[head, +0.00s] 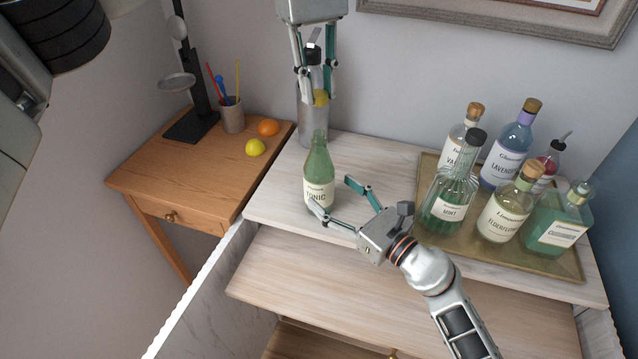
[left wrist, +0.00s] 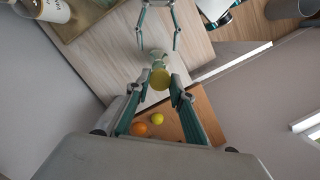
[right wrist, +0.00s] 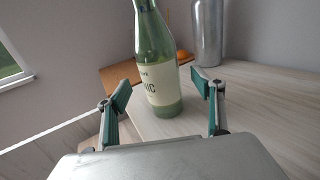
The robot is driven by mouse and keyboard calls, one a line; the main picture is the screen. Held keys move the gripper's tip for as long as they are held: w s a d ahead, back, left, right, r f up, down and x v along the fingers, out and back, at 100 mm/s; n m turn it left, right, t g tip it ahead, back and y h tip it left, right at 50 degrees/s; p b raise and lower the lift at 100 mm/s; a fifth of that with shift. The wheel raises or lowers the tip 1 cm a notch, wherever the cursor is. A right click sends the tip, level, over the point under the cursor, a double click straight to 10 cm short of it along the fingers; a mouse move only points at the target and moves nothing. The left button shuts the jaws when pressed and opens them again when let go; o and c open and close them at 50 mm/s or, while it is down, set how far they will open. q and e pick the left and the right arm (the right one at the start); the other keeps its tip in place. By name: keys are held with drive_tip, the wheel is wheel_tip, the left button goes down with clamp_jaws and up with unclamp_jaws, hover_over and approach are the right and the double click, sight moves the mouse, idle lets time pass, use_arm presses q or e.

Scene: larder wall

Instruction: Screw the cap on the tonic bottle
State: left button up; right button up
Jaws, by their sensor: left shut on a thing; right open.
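The green tonic bottle (head: 319,180) stands upright and uncapped near the left end of the pale counter; its label also shows in the right wrist view (right wrist: 160,88). My left gripper (head: 320,92) is shut on a yellow cap (head: 320,99) and holds it above the bottle mouth, with a gap between. In the left wrist view the cap (left wrist: 160,79) hides part of the bottle below it. My right gripper (head: 332,194) is open, low at the bottle's front right. In the right wrist view the bottle stands between and beyond its spread fingers, apparently not gripped.
A grey metal bottle (head: 311,122) stands close behind my left gripper. A tray (head: 420,172) with several bottles fills the counter's right. A wooden side table (head: 135,178) at the left holds a lemon (head: 255,147), an orange (head: 268,127) and a pencil cup (head: 232,118).

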drive_tip(key=shift+x, duration=2.65)
drive_tip(key=c, duration=1.7)
use_arm(q)
hover_over(321, 134)
drive_tip(key=shift+w+a+f, duration=0.15)
drive_tip(key=shift+w+f, duration=0.05)
drive_tip(key=shift+f, duration=1.05)
drive_tip(key=shift+w+a+f, duration=0.1)
drive_tip(key=shift+w+f, duration=0.05)
drive_tip(key=shift+f, duration=1.1)
